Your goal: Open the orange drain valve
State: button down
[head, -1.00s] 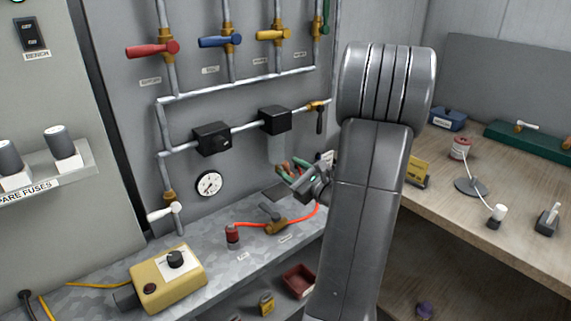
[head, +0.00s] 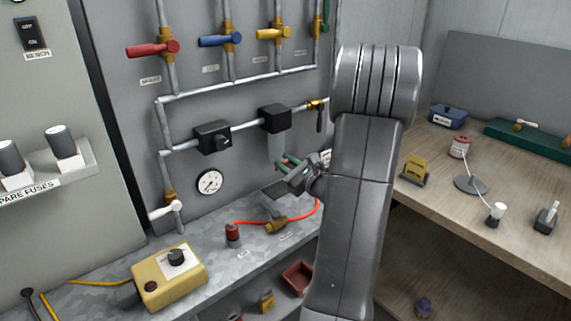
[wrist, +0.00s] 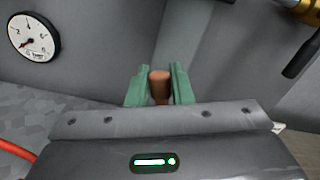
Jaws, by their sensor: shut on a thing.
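In the wrist view, a small orange-brown knob (wrist: 160,84), apparently the drain valve, stands upright between the green fingertips. My gripper (wrist: 158,90) is shut on it, one finger on each side. In the head view, my gripper (head: 287,163) reaches in just below the clear bowl of the black filter unit (head: 274,119).
A round gauge (head: 209,182) is on the wall left of my gripper. A black-handled brass valve (head: 318,107) is at upper right. A yellow box (head: 168,277) sits front left.

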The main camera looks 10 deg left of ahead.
jog(key=m, duration=0.1)
jog(key=w+m+p, duration=0.1)
jog(key=shift+d+r+m, duration=0.25)
jog(key=shift+d+m, duration=0.05)
jog(key=shift+d, duration=0.05)
jog(key=shift+w+d+f+m+p, duration=0.1)
jog(key=shift+w+d+m+p, duration=0.1)
jog(key=shift+m+p, duration=0.4)
jog(key=c, duration=1.3)
grip_release()
jog(key=b+v, duration=0.2)
jog(key=v, duration=1.1)
jog(key=shift+s+d, duration=0.25)
jog(key=shift+d, duration=0.05)
